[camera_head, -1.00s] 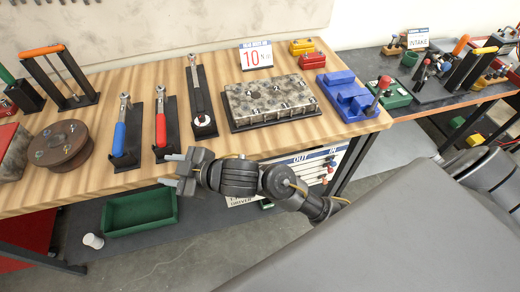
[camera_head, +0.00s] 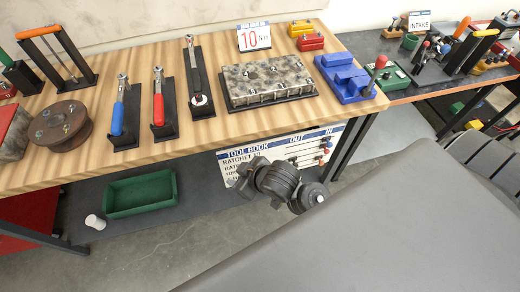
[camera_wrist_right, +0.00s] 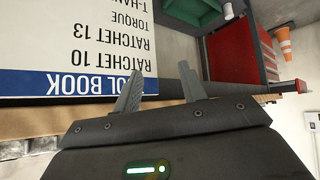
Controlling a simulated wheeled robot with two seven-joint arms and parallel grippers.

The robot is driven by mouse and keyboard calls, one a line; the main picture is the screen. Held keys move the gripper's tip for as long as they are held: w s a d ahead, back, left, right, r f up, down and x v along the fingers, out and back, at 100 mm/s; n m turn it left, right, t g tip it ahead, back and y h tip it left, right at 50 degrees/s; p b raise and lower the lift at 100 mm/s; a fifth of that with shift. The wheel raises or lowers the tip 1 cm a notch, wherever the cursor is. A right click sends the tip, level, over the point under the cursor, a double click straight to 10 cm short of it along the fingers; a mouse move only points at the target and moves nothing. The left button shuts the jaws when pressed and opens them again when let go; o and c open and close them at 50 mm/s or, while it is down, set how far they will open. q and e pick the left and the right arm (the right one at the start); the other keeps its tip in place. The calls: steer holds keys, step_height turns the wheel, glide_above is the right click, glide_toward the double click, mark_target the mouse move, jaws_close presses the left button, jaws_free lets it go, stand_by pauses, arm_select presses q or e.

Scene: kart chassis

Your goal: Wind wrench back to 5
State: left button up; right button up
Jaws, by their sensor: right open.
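The dial reading is too small to tell. Beside it are a red-handled ratchet (camera_head: 158,104) and a blue-handled ratchet (camera_head: 118,116), each on a black holder. My right gripper (camera_wrist_right: 160,88) is open and empty, its two fingers apart in the right wrist view, facing the tool book board. In the head view it is below the bench's front edge, clear of the wrench. My left gripper is out of view.
The tool book board (camera_head: 280,155) hangs under the bench's front edge. A metal engine block (camera_head: 268,80) and a blue fixture (camera_head: 345,78) stand right of the wrench. A green tray (camera_head: 140,194) and a white cup (camera_head: 95,222) are below.

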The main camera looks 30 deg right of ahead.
steer(key=s+d+f+g, duration=0.1)
steer(key=s+d+f, duration=0.1)
steer(key=f, duration=0.2)
steer(key=s+d+f+m+h, duration=0.1)
steer(key=s+d+f, duration=0.1)
steer(key=f, duration=0.1)
steer(key=shift+s+f+m+g, duration=0.25)
steer(key=shift+f+m+g, duration=0.05)
steer(key=shift+f+g, duration=0.1)
steer(key=shift+r, duration=0.1)
steer(key=s+d+f+g, duration=0.1)
steer(key=s+d+f, duration=0.15)
steer(key=f, duration=0.95)
steer(key=s+d+f, duration=0.1)
steer(key=s+f, duration=0.2)
steer(key=f, duration=0.9)
steer(key=s+d+f+m+g+h, duration=0.1)
steer(key=s+d+f+g, duration=0.1)
steer(key=s+f, duration=0.5)
steer(key=s+d+f+g+h, duration=0.1)
steer(key=s+d+f, duration=0.3)
steer(key=s, duration=1.3)
step_height(320, 180, down, 4)
steer(key=shift+d+f+m+g, duration=0.2)
steer(key=shift+d+m+g, duration=0.15)
steer(key=shift+g, duration=0.45)
